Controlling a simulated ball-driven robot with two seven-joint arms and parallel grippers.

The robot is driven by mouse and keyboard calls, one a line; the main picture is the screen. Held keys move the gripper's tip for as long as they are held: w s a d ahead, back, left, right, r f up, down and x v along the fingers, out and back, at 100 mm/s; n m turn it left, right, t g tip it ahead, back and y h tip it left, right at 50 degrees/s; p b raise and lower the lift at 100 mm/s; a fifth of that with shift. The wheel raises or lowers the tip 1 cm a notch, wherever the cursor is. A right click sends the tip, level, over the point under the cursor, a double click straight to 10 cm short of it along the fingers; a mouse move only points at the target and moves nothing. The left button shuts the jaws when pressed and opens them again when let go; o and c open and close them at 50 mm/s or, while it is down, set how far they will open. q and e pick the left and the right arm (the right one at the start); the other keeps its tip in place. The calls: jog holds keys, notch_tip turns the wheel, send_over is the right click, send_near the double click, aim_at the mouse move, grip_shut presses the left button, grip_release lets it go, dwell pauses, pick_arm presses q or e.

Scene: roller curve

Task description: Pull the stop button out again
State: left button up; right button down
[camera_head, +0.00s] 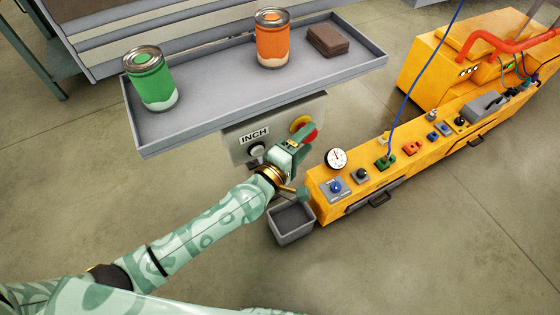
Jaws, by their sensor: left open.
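The stop button (308,134) is a red mushroom head on a yellow surround (298,123), on the grey control panel (238,148) under the shelf tray. The panel also bears an INCH label and a dark knob (256,150). My left gripper (301,150) is open, just below and in front of the red button, and covers part of it. I cannot tell whether the fingers touch the button, nor how far out it stands. My right gripper is not in view.
A grey tray (210,121) above the panel holds a green can (151,80), an orange can (272,40) and brown pads (327,40). A yellow machine (402,150) with gauge and switches stands close at the right. A grey bin (291,236) sits below my left wrist.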

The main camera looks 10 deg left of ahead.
pick_arm(q)
jog(key=v, duration=1.4)
jog(key=shift+s+p, duration=0.2)
jog(key=shift+p, duration=0.25)
